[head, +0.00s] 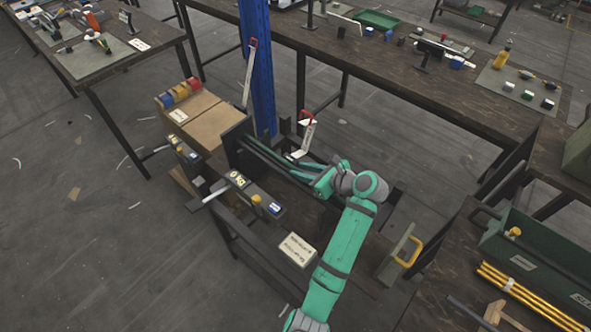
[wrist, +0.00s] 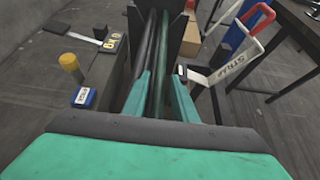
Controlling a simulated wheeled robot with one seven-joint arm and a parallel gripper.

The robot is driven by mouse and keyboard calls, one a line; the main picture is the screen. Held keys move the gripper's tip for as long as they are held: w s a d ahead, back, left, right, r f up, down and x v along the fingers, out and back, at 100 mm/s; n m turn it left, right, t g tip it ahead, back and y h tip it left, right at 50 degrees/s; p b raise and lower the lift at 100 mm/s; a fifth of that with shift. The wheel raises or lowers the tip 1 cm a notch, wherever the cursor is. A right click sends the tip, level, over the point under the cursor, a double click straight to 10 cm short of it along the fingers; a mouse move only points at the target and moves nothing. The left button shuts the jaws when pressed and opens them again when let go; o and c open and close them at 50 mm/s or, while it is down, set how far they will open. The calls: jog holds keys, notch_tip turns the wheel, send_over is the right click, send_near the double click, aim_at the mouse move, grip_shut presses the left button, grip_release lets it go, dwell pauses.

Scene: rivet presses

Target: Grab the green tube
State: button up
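A long dark-green tube (head: 264,153) lies in the press rig in the middle of the head view, running toward a dark upright plate. In the wrist view the tube (wrist: 163,52) runs away from me beside a darker grey bar or tube, up to the dark plate (wrist: 165,20). My gripper (head: 299,170) is low over the rig at the tube's near part. Its two teal fingers (wrist: 159,80) stand apart, one on each side of the tube and the bar. I cannot tell whether they touch either one. The tube's near end is hidden by my gripper body.
A yellow knob (head: 256,200) and a weight block (head: 238,179) are on the left. A green toolbox (head: 535,255) and yellow rods (head: 530,295) lie on the right bench.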

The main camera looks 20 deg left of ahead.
jog(key=shift+f, duration=0.1)
grip_shut()
jog(key=shift+d, duration=0.1)
